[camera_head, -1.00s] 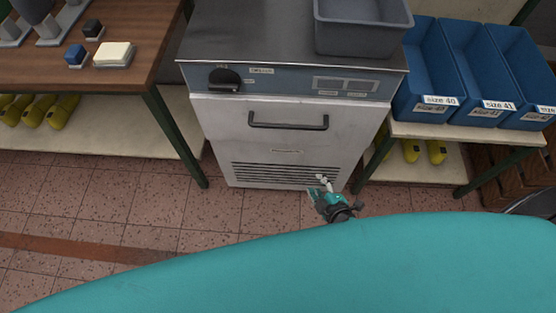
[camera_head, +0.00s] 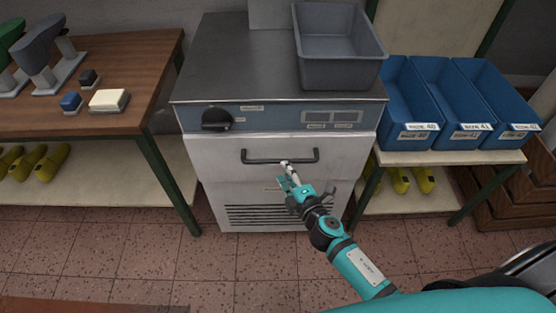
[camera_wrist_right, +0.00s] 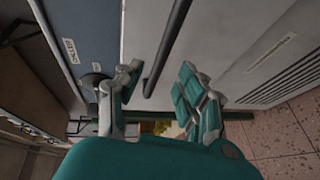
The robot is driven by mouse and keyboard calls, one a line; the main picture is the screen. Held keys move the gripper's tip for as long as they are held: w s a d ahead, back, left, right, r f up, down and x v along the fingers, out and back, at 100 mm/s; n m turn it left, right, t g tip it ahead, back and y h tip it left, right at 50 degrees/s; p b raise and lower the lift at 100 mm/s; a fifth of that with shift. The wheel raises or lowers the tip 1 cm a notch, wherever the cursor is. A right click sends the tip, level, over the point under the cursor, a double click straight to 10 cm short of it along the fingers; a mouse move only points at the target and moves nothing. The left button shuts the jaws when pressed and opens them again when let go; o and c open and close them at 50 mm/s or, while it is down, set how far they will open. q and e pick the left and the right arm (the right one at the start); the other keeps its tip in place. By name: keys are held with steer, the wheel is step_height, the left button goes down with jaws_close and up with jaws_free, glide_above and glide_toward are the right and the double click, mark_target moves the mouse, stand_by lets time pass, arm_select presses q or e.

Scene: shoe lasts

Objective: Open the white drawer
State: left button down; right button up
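The white drawer (camera_head: 225,170) is the front panel of a metal cabinet and appears shut. Its dark horizontal bar handle (camera_head: 262,161) runs across the upper part. My right gripper (camera_head: 287,173) is just in front of the handle, its fingertips overlapping the bar in the head view. In the right wrist view, my right gripper (camera_wrist_right: 158,82) has its two fingers spread, and the handle (camera_wrist_right: 167,48) shows between them. Contact with the bar cannot be told. The drawer's white face (camera_wrist_right: 225,40) also shows there. My left gripper is not in view.
A grey bin (camera_head: 340,70) stands on the cabinet top. A wooden table (camera_head: 120,65) with shoe lasts is at left. Blue boxes (camera_head: 405,140) stand on a shelf at right. A black knob (camera_head: 217,119) sits above the drawer. The tiled floor in front is clear.

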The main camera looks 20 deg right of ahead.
mark_target(278, 161)
steer(key=x, duration=0.6)
steer(key=shift+w, duration=0.1)
steer(key=shift+c, duration=0.3)
jaws_close()
